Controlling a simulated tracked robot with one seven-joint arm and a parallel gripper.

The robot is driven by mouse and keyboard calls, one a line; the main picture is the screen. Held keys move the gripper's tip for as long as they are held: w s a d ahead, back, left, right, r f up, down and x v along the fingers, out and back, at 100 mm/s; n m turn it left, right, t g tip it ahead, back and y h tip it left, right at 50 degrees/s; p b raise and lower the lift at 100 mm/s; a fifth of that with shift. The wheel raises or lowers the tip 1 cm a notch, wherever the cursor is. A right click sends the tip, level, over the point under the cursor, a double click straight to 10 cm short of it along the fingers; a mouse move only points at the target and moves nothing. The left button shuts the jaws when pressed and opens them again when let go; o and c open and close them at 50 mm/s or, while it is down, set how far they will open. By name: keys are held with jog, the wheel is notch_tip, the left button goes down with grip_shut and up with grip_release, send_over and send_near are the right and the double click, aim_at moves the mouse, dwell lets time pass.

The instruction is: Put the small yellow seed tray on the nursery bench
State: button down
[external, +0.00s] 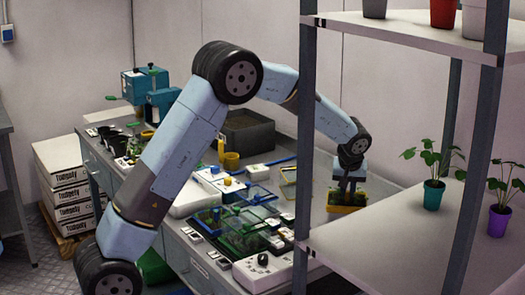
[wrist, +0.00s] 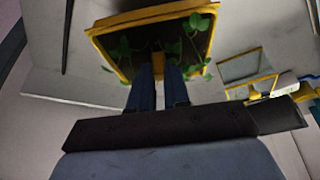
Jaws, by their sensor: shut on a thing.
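The small yellow seed tray (external: 345,209) is held at the end of my arm, over the right end of the bench (external: 318,188) in the external view. My gripper (external: 348,184) is shut on it from above. In the wrist view the tray (wrist: 150,16) shows its yellow rim, dark soil and green seedlings, with my gripper's two fingers (wrist: 160,68) reaching its near side. The tray is close to the bench top; I cannot tell whether it touches.
A rack post (external: 303,140) and a shelf (external: 400,235) with potted plants (external: 433,194) stand in front at the right. Seed trays with blue and green lids (external: 235,225) and a yellow frame (external: 288,182) lie left of my gripper. Bare bench surrounds the held tray.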

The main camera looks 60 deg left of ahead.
aim_at(348, 196)
jog(key=shift+w+f, duration=0.2)
jog(key=shift+f, duration=1.55)
jog(key=shift+f, duration=0.1)
jog(key=c, duration=1.1)
grip_release()
